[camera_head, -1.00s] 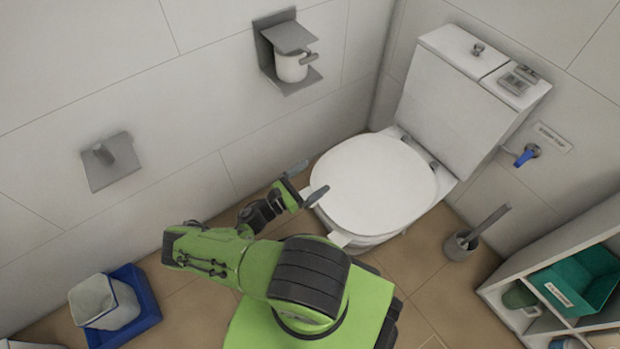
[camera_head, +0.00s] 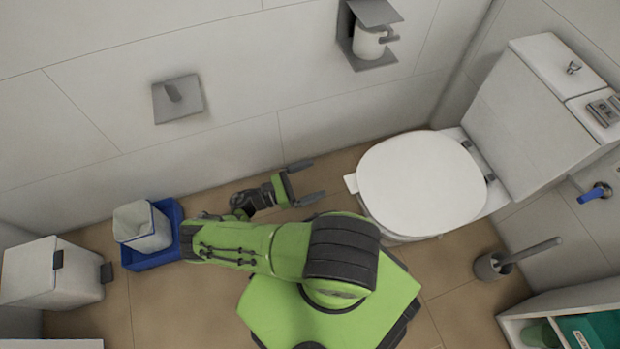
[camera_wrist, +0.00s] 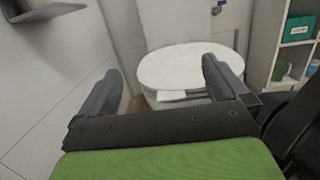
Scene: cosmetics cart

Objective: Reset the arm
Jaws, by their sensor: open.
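My green arm shows in the head view, folded above my green base. My gripper (camera_head: 308,181) is open and empty, its two dark fingers spread and pointing right toward the toilet. The toilet (camera_head: 420,185) has its white lid down, and a white tab sticks out at the lid's near left edge. The fingertips are apart from the lid in the head view. In the wrist view the gripper (camera_wrist: 160,85) also shows open, with the toilet lid (camera_wrist: 190,67) beyond and between the fingers.
A blue tray (camera_head: 171,250) with a white bin (camera_head: 141,227) stands left of my arm, beside a white lidded box (camera_head: 50,275). A toilet brush (camera_head: 492,264) stands right of the toilet. A shelf (camera_head: 515,330) is at lower right. A paper holder (camera_head: 372,35) is on the wall.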

